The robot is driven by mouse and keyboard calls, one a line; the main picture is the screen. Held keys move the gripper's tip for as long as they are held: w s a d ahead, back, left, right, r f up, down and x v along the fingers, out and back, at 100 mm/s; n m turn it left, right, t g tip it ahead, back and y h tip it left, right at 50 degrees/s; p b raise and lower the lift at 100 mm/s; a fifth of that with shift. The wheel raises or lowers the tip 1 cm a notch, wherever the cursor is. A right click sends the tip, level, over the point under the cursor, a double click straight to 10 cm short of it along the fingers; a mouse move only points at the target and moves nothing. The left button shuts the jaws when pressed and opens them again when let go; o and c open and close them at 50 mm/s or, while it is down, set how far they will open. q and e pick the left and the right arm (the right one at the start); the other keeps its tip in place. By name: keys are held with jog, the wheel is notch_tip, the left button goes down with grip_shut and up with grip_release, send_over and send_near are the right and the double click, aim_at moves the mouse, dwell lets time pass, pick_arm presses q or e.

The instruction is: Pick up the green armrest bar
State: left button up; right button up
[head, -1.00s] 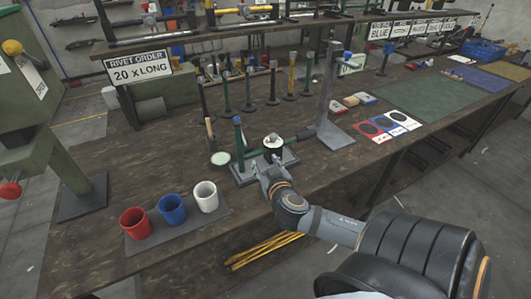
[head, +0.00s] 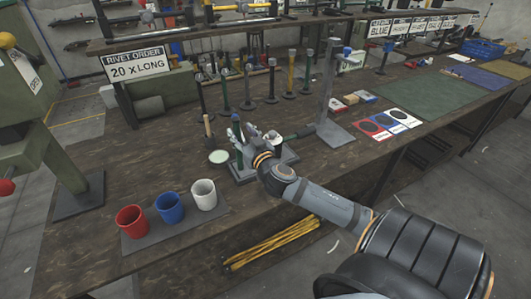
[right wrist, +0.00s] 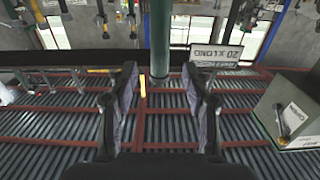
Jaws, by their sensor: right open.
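The green armrest bar (head: 300,134) lies roughly level above the grey base plate (head: 244,176) on the bench; its middle is hidden by my gripper. My right gripper (head: 256,137) is at the fixture, over the bar's middle. In the right wrist view my right gripper (right wrist: 160,82) is open, its two dark fingers apart. A green cylinder comes from the top of that view between the fingers; I cannot tell whether it is the bar or the upright green post (head: 237,135) with the blue top. I see no contact. My left gripper is not in view.
Red, blue (head: 171,208) and white cups stand on a mat at the front left. Several upright tools stand behind, below the shelf (head: 220,35). A green mat (head: 430,92) lies at right.

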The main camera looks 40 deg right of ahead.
aim_at(238, 127)
jog(key=p+x, duration=0.1)
jog(key=x, duration=0.3)
jog(key=shift+w+d, duration=0.1)
jog(key=shift+w, duration=0.3)
jog(key=shift+s, duration=0.15)
jog(key=shift+c, duration=0.9)
grip_shut()
